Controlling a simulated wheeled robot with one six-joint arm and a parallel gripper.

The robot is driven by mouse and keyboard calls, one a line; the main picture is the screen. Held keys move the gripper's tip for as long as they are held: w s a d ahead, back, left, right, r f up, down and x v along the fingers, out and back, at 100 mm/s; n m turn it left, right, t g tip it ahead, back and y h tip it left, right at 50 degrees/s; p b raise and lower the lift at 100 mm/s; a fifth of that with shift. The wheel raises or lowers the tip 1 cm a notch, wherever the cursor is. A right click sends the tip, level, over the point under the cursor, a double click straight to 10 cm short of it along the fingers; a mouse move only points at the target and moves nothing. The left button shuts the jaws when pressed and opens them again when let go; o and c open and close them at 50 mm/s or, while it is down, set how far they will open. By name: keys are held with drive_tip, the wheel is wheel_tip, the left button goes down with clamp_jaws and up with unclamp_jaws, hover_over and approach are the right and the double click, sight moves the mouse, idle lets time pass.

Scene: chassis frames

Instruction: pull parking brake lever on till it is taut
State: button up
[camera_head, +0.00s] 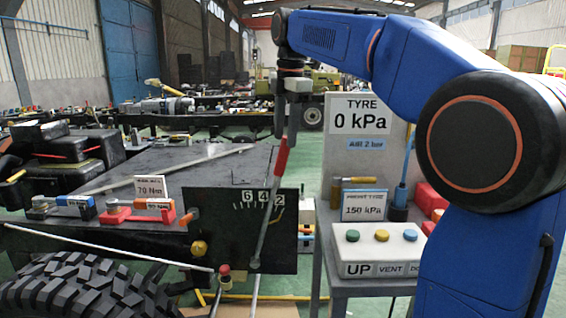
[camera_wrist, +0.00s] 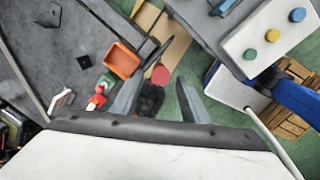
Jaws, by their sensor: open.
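The lever with a red grip (camera_head: 281,158) and a bare metal shaft leans slightly right in front of a dark panel (camera_head: 225,232) numbered 6, 4, 2. In the wrist view my gripper (camera_wrist: 166,78) is open, and a round red end (camera_wrist: 160,74), seemingly the grip's top, shows between the fingers. I cannot tell whether either finger touches it.
A tyre stand with a button box (camera_head: 378,250) is close on the right. Torque tools (camera_head: 140,208) lie on the dark bench (camera_head: 215,165) at left. A red-capped rod (camera_head: 225,270) and a tyre (camera_head: 80,290) are low in front. An orange bin (camera_wrist: 122,60) shows in the wrist view.

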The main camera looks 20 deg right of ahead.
sight(282, 161)
drive_tip(key=f, duration=0.6)
drive_tip(key=w+f, duration=0.1)
drive_tip(key=f, duration=0.1)
drive_tip(key=shift+w+a+f, duration=0.1)
drive_tip(key=shift+a+f, duration=0.05)
drive_tip(key=shift+f, duration=0.25)
clamp_jaws()
drive_tip(key=shift+a, duration=0.1)
